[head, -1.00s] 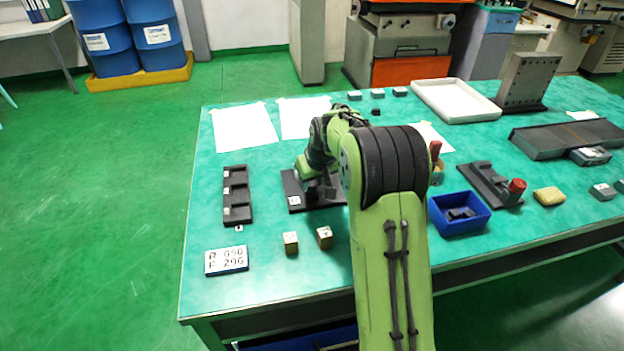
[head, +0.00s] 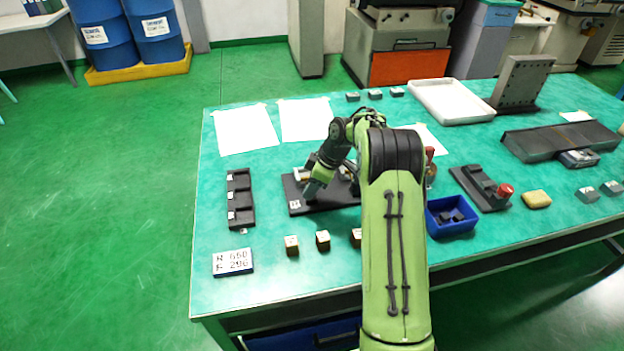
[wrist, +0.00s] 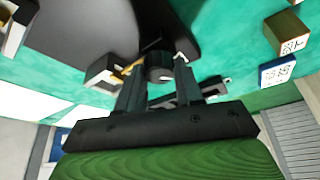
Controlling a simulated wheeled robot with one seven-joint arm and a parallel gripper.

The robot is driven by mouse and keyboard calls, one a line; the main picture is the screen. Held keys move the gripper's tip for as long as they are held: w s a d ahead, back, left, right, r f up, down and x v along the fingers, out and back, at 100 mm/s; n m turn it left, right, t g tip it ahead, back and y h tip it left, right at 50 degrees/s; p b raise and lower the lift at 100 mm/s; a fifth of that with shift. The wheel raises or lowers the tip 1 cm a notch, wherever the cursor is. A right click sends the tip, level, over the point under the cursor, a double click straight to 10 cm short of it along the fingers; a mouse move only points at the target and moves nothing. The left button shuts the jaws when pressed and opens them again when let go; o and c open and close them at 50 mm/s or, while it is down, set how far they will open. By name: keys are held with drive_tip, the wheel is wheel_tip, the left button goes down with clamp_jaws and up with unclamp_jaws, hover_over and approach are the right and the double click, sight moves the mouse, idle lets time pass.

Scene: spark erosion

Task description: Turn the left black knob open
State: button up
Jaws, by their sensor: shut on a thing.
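A dark base plate (head: 330,203) lies on the green table, and it also shows in the wrist view (wrist: 85,30). In the wrist view, a black knob (wrist: 159,66) with a round end sits between the two fingers of my gripper (wrist: 158,80). The fingers are shut on it from both sides. In the head view, my gripper (head: 312,189) is tilted over the left part of the plate, and the knob is hidden there. A pale fitting with a brass-coloured part (wrist: 106,72) is beside the knob. The right part of the plate is partly behind my arm.
A black compartment tray (head: 240,200) lies left of the plate. Small brass-coloured cubes (head: 292,245) and a number plate (head: 233,262) are in front. A blue bin (head: 450,228) and a dark fixture with a red knob (head: 482,188) stand to the right. White sheets (head: 246,130) lie behind.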

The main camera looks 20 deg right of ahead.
drive_tip(key=n+g+p, duration=0.1)
drive_tip(key=n+p, duration=0.1)
drive_tip(key=n+g+y+p, duration=0.1)
drive_tip(key=n+p, duration=0.2)
drive_tip(key=shift+w+r+n, duration=0.1)
drive_tip(key=shift+r+n, duration=0.1)
drive_tip(key=shift+n, duration=0.1)
drive_tip(key=n+g+p, duration=0.1)
drive_tip(key=n, duration=0.1)
drive_tip(key=n+p, duration=0.1)
drive_tip(key=n, duration=0.1)
drive_tip(key=shift+w+f+n+g+p, duration=0.1)
drive_tip(key=shift+f+n+g+p, duration=0.05)
drive_tip(key=shift+n+g+p, duration=0.2)
drive_tip(key=shift+n, duration=0.25)
drive_tip(key=o, duration=1)
drive_tip(key=shift+o, duration=0.2)
drive_tip(key=p+v, duration=0.4)
drive_tip(key=v, duration=0.3)
drive_tip(key=shift+r, duration=0.3)
drive_tip(key=shift+w, duration=0.15)
